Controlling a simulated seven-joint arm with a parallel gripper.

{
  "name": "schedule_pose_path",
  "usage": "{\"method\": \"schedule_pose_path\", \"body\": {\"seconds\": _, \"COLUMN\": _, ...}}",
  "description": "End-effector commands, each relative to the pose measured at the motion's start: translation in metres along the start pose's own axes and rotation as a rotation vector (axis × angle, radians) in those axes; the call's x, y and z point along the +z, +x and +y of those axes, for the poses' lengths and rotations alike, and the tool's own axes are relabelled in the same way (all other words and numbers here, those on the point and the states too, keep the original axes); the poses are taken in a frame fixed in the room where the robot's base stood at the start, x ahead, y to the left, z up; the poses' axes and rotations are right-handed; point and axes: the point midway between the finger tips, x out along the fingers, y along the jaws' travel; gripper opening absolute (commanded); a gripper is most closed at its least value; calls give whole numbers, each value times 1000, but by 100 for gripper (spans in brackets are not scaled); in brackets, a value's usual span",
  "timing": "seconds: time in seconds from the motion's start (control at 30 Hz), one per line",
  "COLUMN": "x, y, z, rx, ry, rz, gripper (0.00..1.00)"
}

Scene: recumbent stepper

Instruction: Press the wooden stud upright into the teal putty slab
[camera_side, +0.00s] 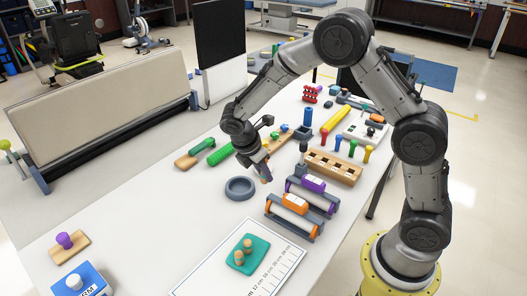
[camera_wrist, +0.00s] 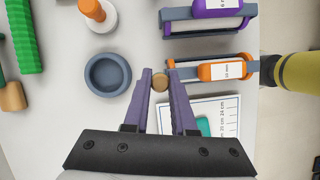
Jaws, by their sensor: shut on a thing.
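My gripper (camera_side: 264,170) is shut on a wooden stud (camera_wrist: 160,83). In the wrist view the stud's round end shows between the purple fingertips (camera_wrist: 160,76); its lower part is hidden. The gripper is above the table, beyond the teal putty slab and beside the grey dish. The teal putty slab (camera_side: 243,265) lies on a white ruled sheet near the table's front, with wooden studs (camera_side: 248,244) standing in it. In the wrist view only part of the slab (camera_wrist: 203,125) shows beside the right finger.
A grey round dish (camera_side: 240,188) sits left of the gripper. Orange (camera_side: 295,203) and purple (camera_side: 312,184) weighted frames stand to the right, near a wooden peg block (camera_side: 333,166). A purple-knobbed board (camera_side: 66,242) and a blue box (camera_side: 78,283) are front left. Bare table lies between.

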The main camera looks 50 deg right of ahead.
Motion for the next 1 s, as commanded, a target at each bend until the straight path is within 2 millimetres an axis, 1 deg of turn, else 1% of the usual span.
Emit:
{"method": "schedule_pose_path", "body": {"seconds": 0.03, "x": -19, "y": -5, "z": -16, "rx": -18, "ry": 36, "rz": 0, "gripper": 0}}
{"method": "schedule_pose_path", "body": {"seconds": 0.1, "x": -40, "y": -11, "z": -37, "rx": -37, "ry": 83, "rz": -1, "gripper": 0}}
{"method": "schedule_pose_path", "body": {"seconds": 0.2, "x": -66, "y": -19, "z": -63, "rx": -38, "ry": 91, "rz": 0, "gripper": 0}}
{"method": "schedule_pose_path", "body": {"seconds": 0.33, "x": -89, "y": -27, "z": -81, "rx": -10, "ry": 29, "rz": 1, "gripper": 0}}
{"method": "schedule_pose_path", "body": {"seconds": 0.43, "x": -100, "y": -31, "z": -87, "rx": 6, "ry": -8, "rz": 2, "gripper": 0}}
{"method": "schedule_pose_path", "body": {"seconds": 0.53, "x": -106, "y": -32, "z": -90, "rx": 13, "ry": -26, "rz": 1, "gripper": 0}}
{"method": "schedule_pose_path", "body": {"seconds": 0.63, "x": -108, "y": -29, "z": -90, "rx": 15, "ry": -32, "rz": 0, "gripper": 0}}
{"method": "schedule_pose_path", "body": {"seconds": 1.0, "x": -121, "y": 3, "z": -90, "rx": 13, "ry": -31, "rz": -1, "gripper": 0}}
